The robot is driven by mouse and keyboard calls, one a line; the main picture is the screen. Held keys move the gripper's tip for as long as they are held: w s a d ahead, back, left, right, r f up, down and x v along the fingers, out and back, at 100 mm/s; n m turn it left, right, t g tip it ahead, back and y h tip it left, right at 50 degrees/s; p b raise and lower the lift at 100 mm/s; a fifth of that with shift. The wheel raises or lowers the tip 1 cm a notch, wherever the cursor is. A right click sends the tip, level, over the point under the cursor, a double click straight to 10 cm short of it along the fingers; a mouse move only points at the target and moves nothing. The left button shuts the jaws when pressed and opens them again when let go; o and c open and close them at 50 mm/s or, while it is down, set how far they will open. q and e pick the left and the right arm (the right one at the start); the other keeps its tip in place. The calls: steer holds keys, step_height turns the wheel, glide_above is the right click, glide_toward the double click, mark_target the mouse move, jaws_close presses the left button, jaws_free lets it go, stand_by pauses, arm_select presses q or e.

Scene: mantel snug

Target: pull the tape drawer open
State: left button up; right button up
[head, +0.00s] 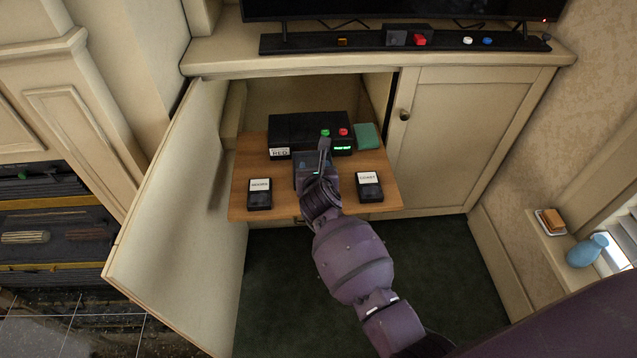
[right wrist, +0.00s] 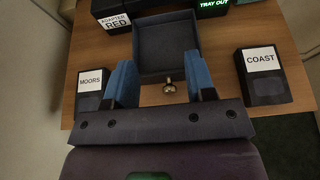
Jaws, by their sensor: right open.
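A dark, open-topped tape drawer (right wrist: 165,48) stands out in front of the black player (head: 300,130) on a wooden board. It looks empty, and in the head view my gripper partly covers it (head: 305,171). A small brass knob (right wrist: 169,86) is at its front. My right gripper (head: 324,155) is open. In the right wrist view its two blue fingers (right wrist: 163,82) are on either side of the knob, with gaps to it; I cannot tell whether they are level with it. My left gripper is not in view.
Black cassettes labelled MOORS (head: 260,197) and COAST (head: 369,187) lie left and right on the wooden board (head: 240,208). A green cloth (head: 367,136) lies beside the player. The left cabinet door (head: 180,240) stands open; the right door (head: 470,130) is shut.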

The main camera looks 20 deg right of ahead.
step_height(320, 180, up, 11)
steer(key=p, duration=0.3)
steer(key=shift+r, duration=0.1)
stand_by(0.4)
